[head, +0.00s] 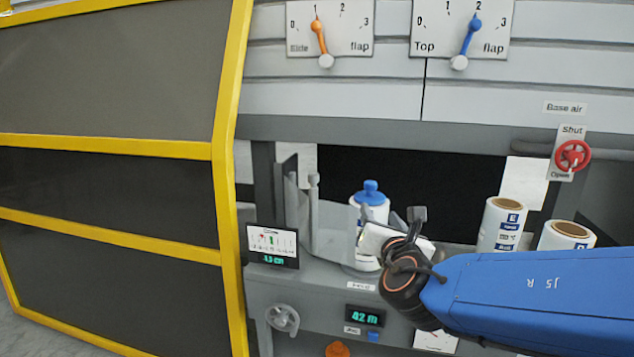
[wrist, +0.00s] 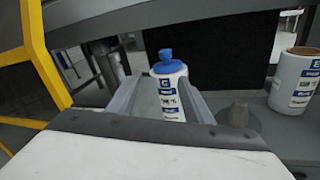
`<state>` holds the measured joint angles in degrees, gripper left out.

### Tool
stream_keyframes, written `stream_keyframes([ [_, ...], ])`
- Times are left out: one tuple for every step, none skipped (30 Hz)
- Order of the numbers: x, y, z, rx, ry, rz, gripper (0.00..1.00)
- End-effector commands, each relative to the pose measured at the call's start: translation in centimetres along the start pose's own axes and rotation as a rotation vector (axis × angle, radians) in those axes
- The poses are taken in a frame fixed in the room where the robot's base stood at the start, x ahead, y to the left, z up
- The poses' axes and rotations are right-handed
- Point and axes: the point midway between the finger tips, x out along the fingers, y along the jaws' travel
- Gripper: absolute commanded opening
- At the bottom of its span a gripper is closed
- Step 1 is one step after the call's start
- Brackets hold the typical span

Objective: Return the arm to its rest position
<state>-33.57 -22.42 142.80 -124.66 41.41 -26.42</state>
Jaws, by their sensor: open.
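My arm, with its blue link, reaches in from the right in the head view. My gripper (head: 385,238) is in front of the machine's opening, just in front of a white bottle with a blue cap (head: 369,205). In the wrist view my gripper (wrist: 158,88) is open, its two grey fingers pointing forward. The bottle (wrist: 171,90) shows upright in the gap between them, with a blue-and-white label. I cannot tell whether it lies between the fingertips or beyond them. In the head view the gripper hides the bottle's lower part.
Two white rolls with labels (head: 501,222) (head: 566,236) stand right of my gripper, close to the arm. A small gauge panel (head: 272,246) and grey upright plates (head: 300,205) are to the left. A yellow-framed guard (head: 228,180) borders the left. A red valve wheel (head: 572,155) is at upper right.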

Motion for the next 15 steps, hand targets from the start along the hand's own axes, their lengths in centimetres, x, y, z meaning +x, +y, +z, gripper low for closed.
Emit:
stream_keyframes([
  [-0.1,-1.4,0.4,0.046,-0.004,-0.038,0.47],
  [-0.2,-2.3,0.6,0.078,-0.005,-0.064,0.47],
  [-0.4,-3.6,0.8,0.127,-0.007,-0.103,0.47],
  [-0.6,-4.7,1.0,0.168,-0.009,-0.135,0.47],
  [-0.8,-5.9,1.2,0.214,-0.011,-0.170,0.47],
  [-1.2,-7.6,1.4,0.279,-0.016,-0.220,0.47],
  [-1.6,-8.9,1.5,0.332,-0.020,-0.260,0.47],
  [-2.0,-10.2,1.6,0.385,-0.026,-0.300,0.47],
  [-2.7,-11.9,1.5,0.458,-0.032,-0.353,0.47],
  [-3.2,-13.1,1.5,0.511,-0.038,-0.392,0.47],
  [-3.7,-14.2,1.4,0.565,-0.043,-0.431,0.47],
  [-4.5,-15.8,1.2,0.639,-0.053,-0.482,0.47],
  [-5.1,-16.8,1.0,0.692,-0.059,-0.520,0.47],
  [-5.8,-17.8,0.8,0.746,-0.067,-0.558,0.47],
  [-6.7,-19.0,0.4,0.820,-0.077,-0.607,0.47],
])
